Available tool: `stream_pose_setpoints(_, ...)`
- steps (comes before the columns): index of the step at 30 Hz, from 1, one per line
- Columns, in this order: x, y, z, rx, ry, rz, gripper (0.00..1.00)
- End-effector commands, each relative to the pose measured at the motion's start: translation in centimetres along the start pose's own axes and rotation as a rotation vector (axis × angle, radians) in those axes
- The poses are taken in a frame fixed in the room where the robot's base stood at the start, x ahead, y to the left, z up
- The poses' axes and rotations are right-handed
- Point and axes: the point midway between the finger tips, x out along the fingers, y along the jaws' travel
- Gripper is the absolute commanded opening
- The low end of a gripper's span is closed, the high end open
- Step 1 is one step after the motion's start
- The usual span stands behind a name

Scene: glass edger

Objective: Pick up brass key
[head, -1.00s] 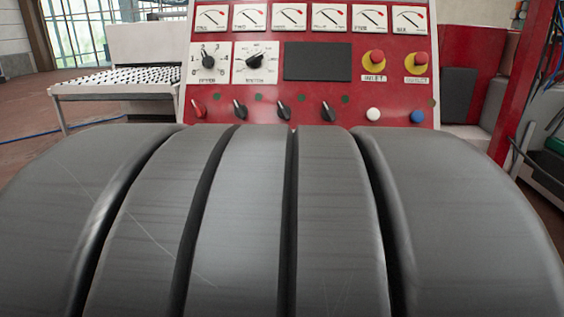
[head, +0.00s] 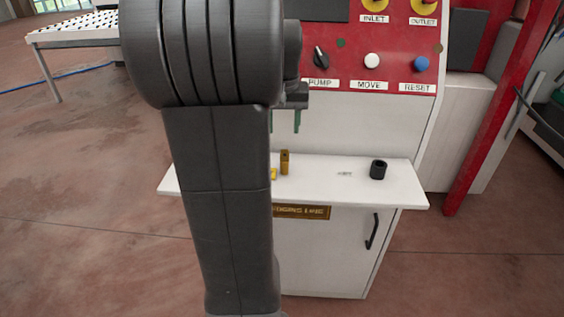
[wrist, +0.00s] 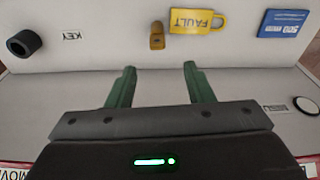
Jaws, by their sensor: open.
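The brass key (head: 285,160) stands upright on the white shelf (head: 405,192) in the head view, just right of my arm. In the wrist view the brass key (wrist: 157,36) is near the top, beyond the fingertips and roughly in line with the space between them. My gripper (head: 284,123) hangs above the shelf with its green fingers pointing down. In the wrist view my gripper (wrist: 160,72) is open, with nothing between its fingers and a clear distance short of the key.
A yellow FAULT tag (wrist: 198,20) lies close beside the key. A blue card (wrist: 283,23) lies farther along. A black hollow cylinder (head: 378,170) stands at the shelf's right, near a KEY label (head: 344,174). The red control panel (head: 385,80) rises behind the shelf.

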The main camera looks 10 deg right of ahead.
Motion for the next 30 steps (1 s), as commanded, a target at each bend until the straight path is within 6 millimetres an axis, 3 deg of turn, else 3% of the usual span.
stream_pose_setpoints(3, 2.4, 0.0, 0.1, 0.000, -0.005, 0.000, 0.47)
stream_pose_setpoints(13, 5.3, 0.1, 0.3, 0.000, -0.003, 0.000, 0.47)
stream_pose_setpoints(21, 9.1, 0.3, 0.7, 0.000, -0.002, 0.000, 0.47)
stream_pose_setpoints(30, 9.6, 0.3, 0.6, -0.001, 0.001, 0.000, 0.47)
